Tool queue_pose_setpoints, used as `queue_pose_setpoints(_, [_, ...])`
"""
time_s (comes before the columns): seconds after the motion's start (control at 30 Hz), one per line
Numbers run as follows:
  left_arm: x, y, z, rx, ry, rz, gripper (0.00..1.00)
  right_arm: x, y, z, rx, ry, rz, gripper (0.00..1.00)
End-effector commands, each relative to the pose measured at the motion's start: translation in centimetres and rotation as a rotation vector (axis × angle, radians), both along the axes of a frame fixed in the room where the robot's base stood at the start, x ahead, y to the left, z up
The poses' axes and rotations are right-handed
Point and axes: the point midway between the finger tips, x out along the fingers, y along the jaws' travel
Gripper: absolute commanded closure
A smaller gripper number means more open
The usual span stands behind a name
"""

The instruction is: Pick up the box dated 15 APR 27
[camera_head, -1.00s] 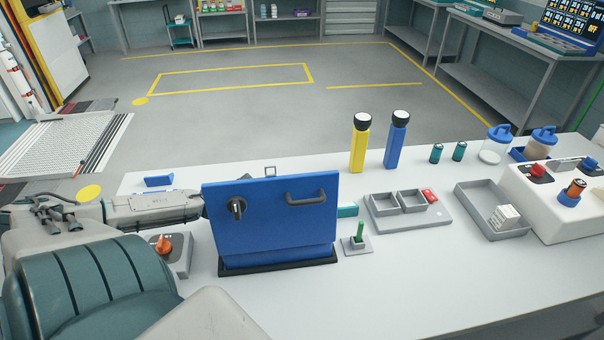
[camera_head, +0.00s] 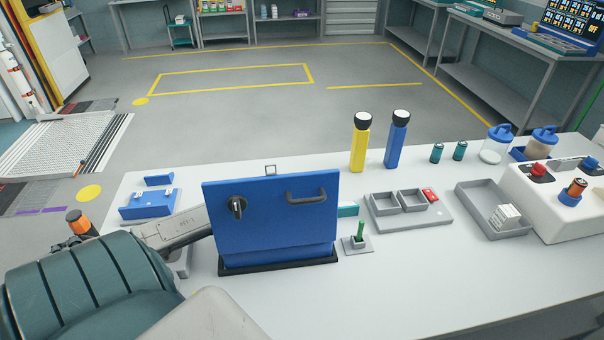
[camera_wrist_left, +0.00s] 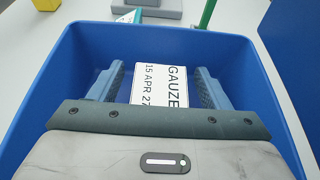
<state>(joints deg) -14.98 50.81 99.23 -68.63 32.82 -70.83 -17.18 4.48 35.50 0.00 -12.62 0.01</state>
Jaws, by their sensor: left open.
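A white box labelled GAUZE, 15 APR 27 (camera_wrist_left: 157,87) lies inside a blue open-topped bin (camera_wrist_left: 70,60) in the left wrist view. My left gripper (camera_wrist_left: 159,68) is down in the bin, open, with one finger on each side of the box. A gap shows at the left finger; the right finger is very close to the box, and I cannot tell if it touches. In the head view my left forearm (camera_head: 172,229) runs behind an upright blue panel (camera_head: 268,228), which hides the left gripper and the box. My right gripper is not in view.
The blue panel carries a dark handle (camera_head: 306,196) and a knob. A green stick (camera_head: 360,230) in a grey base stands beside it. Yellow (camera_head: 360,146) and blue (camera_head: 396,144) flashlights stand behind. A grey tray (camera_head: 490,205) is at right. The white table's front middle is clear.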

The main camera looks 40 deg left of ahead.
Motion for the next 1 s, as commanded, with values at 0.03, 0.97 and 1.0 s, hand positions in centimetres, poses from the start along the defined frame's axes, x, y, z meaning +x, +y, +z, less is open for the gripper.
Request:
queue_pose_setpoints(0.03, [0.0, 0.0, 0.0, 0.000, 0.000, 0.000, 0.29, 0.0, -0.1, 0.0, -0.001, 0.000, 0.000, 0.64])
queue_pose_setpoints(0.97, [0.0, 0.0, 1.0, 0.004, -0.002, -0.002, 0.78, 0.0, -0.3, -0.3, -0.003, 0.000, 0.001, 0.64])
queue_pose_setpoints(1.0, [0.0, 0.0, 1.3, 0.003, -0.001, -0.002, 0.78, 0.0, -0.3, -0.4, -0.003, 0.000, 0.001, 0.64])
